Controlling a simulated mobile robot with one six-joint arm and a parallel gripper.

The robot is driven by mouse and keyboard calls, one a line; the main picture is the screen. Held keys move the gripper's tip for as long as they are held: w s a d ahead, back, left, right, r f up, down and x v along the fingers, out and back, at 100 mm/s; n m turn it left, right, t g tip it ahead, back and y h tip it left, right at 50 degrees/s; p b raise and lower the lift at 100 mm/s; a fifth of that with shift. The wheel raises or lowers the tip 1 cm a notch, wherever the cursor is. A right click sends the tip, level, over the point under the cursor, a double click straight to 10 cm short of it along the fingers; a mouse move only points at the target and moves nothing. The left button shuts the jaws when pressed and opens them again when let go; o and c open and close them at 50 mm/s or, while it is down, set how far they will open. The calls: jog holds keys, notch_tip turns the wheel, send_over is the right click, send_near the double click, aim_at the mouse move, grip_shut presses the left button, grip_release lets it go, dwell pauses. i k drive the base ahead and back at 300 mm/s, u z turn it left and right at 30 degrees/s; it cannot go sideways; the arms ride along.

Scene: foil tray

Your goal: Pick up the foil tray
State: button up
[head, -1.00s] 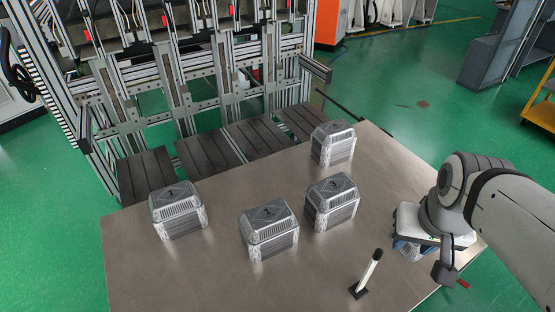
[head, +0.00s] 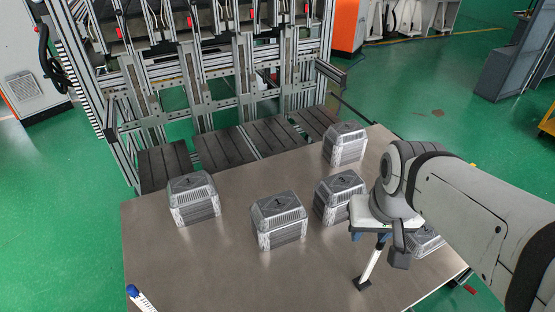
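Several silver-grey, box-shaped foil trays with dark numbered tops stand upright on the table. One is at the left (head: 194,199), one at front centre (head: 279,221), one right of centre (head: 338,197) and one at the back (head: 345,144). Another at the right (head: 428,241) is mostly hidden by my arm. My gripper (head: 385,230) hangs over the right part of the table, between the right-of-centre tray and the partly hidden one. Its white mount shows, but its fingers cannot be made out. I see no tray lifted.
A blue-and-white pen-like thing (head: 140,298) shows at the lower left. A metal frame rack (head: 205,80) stands behind.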

aim_at(426, 240)
jog(key=k, duration=0.45)
jog(key=z, duration=0.85)
jog(key=k, duration=1.15)
jog(key=z, duration=0.5)
jog(key=i, duration=1.4)
jog(key=u, duration=0.45)
jog(key=i, duration=0.9)
jog(key=u, duration=0.8)
